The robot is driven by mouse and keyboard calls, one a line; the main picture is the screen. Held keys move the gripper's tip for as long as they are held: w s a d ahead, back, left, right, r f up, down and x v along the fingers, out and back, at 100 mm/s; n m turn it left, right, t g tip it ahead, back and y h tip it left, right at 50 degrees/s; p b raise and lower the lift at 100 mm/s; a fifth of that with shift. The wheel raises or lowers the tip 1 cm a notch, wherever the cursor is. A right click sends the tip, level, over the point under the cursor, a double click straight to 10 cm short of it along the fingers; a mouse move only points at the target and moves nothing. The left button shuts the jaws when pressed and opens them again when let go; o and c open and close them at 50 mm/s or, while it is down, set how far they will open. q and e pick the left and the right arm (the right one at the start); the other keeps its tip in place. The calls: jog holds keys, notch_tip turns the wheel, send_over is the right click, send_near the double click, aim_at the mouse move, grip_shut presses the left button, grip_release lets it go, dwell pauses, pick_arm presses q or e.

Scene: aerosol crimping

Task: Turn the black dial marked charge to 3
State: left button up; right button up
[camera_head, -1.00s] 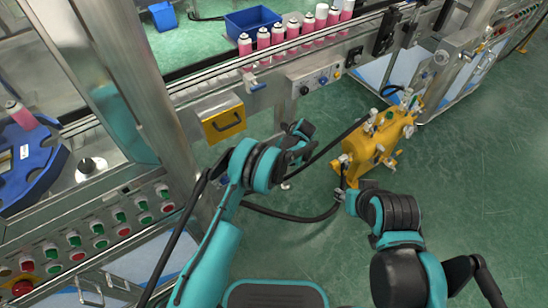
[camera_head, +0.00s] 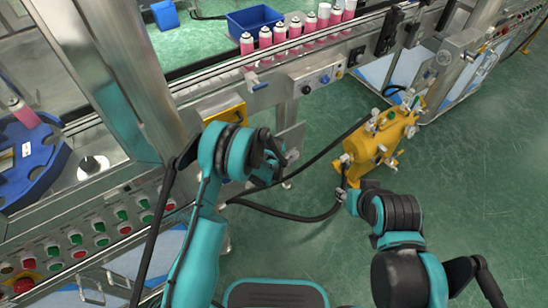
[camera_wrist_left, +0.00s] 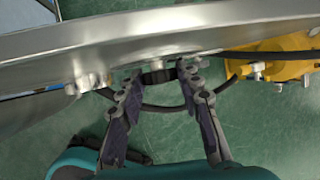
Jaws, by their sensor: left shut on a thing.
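The black dial (camera_wrist_left: 158,77) shows in the left wrist view under the edge of a metal panel. My left gripper (camera_wrist_left: 160,84) has one finger on each side of it and is shut on it. The dial's marking and pointer cannot be read. In the head view my left gripper (camera_head: 277,166) is at the metal frame below the conveyor, and my arm hides the dial there. My right gripper (camera_head: 345,196) is beside the yellow machine, near a black hose. Its fingers are too small to tell open from shut.
The yellow machine (camera_head: 372,150) stands on the green floor to the right. Black hoses (camera_head: 290,215) run between it and the frame. A conveyor with several pink cans (camera_head: 265,39) runs behind. A button panel (camera_head: 100,232) is at the lower left.

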dwell(0.4)
pick_arm(q)
jog(key=o, duration=1.2)
jog(key=shift+c, duration=0.2)
jog(key=v, duration=1.2)
jog(key=shift+s+a, duration=0.25)
jog(key=shift+f, duration=0.1)
